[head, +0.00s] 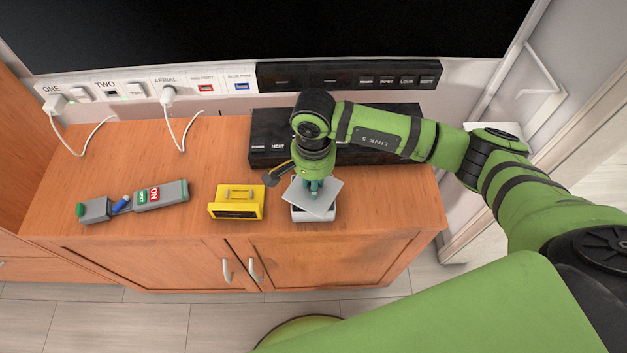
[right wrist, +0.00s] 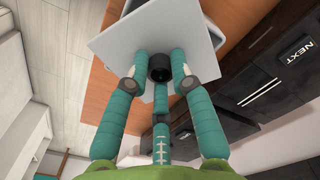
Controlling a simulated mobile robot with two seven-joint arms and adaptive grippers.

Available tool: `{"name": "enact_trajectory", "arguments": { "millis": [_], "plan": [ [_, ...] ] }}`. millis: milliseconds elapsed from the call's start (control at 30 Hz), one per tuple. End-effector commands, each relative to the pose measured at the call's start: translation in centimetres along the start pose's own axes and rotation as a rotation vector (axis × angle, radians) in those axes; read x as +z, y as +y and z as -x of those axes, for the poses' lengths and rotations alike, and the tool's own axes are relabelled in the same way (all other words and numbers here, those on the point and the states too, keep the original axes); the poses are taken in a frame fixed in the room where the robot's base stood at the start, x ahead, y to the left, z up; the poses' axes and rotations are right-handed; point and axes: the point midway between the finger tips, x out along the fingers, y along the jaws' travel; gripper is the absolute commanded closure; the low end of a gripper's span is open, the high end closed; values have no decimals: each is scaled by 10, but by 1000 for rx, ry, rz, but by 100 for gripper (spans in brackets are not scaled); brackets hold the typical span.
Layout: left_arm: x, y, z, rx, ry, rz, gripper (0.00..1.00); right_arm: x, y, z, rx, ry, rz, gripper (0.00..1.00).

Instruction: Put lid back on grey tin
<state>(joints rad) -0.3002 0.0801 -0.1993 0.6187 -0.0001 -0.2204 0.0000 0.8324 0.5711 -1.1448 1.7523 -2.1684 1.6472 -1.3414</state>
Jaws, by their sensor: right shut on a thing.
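The lid (head: 325,201) is a flat light grey square plate, turned at an angle over the grey tin (head: 314,215). The tin is a low, light grey box near the front edge of the cabinet top, mostly hidden under the lid. My right gripper (head: 313,186) points down and is shut on the lid. In the right wrist view its teal fingers (right wrist: 158,66) close around a dark round knob on the lid (right wrist: 112,45). The lid is not square with the tin; I cannot tell whether they touch. My left gripper is not in view.
A yellow box (head: 237,203) stands just left of the tin. A black box (head: 270,139) sits behind, partly under my arm. Cables hang from the wall sockets. Bare wood lies right of the tin.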

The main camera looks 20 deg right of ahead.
Motion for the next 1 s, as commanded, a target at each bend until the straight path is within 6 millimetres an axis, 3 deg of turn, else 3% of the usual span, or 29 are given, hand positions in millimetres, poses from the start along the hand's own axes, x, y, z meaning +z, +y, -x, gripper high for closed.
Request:
{"name": "enact_trajectory", "arguments": {
  "millis": [1000],
  "plan": [
    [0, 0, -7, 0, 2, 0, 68, 1, -1, 0, 0, 0, 0, 100]
  ]
}}
